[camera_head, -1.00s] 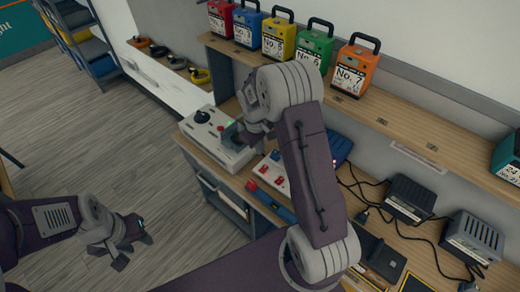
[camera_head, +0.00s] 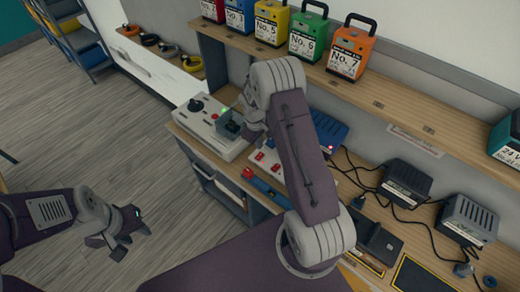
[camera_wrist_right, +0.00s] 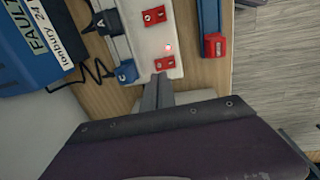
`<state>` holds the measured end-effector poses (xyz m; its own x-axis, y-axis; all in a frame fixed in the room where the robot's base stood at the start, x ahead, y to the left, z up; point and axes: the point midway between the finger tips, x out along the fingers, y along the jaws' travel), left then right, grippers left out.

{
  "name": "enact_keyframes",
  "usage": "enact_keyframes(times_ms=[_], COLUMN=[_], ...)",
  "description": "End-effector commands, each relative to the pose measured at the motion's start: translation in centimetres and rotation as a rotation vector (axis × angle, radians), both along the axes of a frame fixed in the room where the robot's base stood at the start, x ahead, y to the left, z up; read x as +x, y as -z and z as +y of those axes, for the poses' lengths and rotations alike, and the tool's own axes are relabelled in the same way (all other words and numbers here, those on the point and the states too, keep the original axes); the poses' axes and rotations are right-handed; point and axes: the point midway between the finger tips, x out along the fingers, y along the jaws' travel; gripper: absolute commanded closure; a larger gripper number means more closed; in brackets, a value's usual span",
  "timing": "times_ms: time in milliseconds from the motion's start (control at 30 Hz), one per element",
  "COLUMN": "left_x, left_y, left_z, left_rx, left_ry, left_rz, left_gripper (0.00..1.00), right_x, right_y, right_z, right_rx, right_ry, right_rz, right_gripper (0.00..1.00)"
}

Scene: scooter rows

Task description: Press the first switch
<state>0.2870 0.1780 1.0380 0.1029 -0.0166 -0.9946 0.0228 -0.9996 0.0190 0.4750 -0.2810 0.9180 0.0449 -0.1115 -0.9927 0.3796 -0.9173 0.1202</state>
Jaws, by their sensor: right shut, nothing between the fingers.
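A white board with red switches (camera_head: 267,160) lies on the bench beside a grey console. In the right wrist view, one red switch (camera_wrist_right: 154,16) sits at the top and another red switch (camera_wrist_right: 164,63) near the board's lower end, with a lit red lamp (camera_wrist_right: 168,47) between them. My right gripper (camera_head: 230,125) is shut and empty, by the console's right end. In the right wrist view, its fingertips (camera_wrist_right: 158,78) appear just below the lower switch; contact cannot be told. My left gripper (camera_head: 133,240) hangs open and empty over the floor, far from the board.
The grey console (camera_head: 205,132) has a black knob and a green light. A blue bar with a red end (camera_head: 265,190) lies alongside the board. Blue box (camera_head: 328,130), cables and black adapters (camera_head: 405,182) crowd the right side. Numbered boxes line the shelf (camera_head: 385,95) above.

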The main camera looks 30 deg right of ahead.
Motion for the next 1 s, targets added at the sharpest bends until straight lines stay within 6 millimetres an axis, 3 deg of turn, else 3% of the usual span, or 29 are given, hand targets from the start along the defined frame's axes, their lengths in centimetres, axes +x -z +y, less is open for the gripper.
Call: enact_keyframes(times_ms=[133, 333, 1000], left_x=[0.0, 0.0, 0.0], left_y=[-0.6, -0.9, -0.1], left_z=[0.0, 0.0, 0.0], left_rx=[0.000, 0.000, 0.000], left_ry=[0.000, 0.000, 0.000], left_rz=[0.000, 0.000, 0.000], left_gripper=[0.64, 0.64, 0.64], right_x=[0.0, 0.2, 0.3], right_y=[2.7, 5.0, 6.2], right_z=[-0.3, -0.5, -0.9], right_rx=[0.000, 0.000, 0.001], right_ry=[0.000, 0.000, 0.000], right_rz=[0.003, 0.000, 0.001], right_gripper=[1.00, 1.00, 1.00])
